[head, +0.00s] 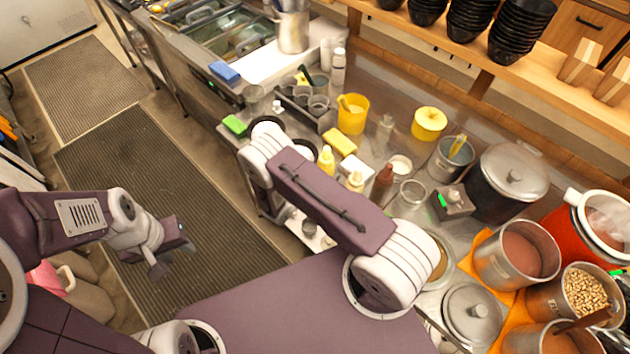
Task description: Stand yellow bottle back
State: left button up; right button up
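Two small yellow bottles stand on the steel counter beyond my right arm: one yellow bottle (326,160) and, to its right, another yellow bottle (355,181). Both look upright, with their lower parts hidden by my arm. I cannot tell which one the task means. A brown bottle (383,181) stands right of them. My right arm crosses in front of the counter's edge, and its gripper cannot be made out. My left gripper (174,257) hangs over the floor mat at left, far from the bottles, with its fingers apart and nothing between them.
A yellow container (353,114), a yellow sponge (338,141) and a green sponge (235,125) are near the bottles. Pots and a bean container (585,290) crowd the right side. Stacked black bowls (521,30) stand on the shelf. The floor mat (160,180) is clear.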

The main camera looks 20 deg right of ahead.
jog(key=b+v, duration=0.1)
jog(key=v, duration=0.7)
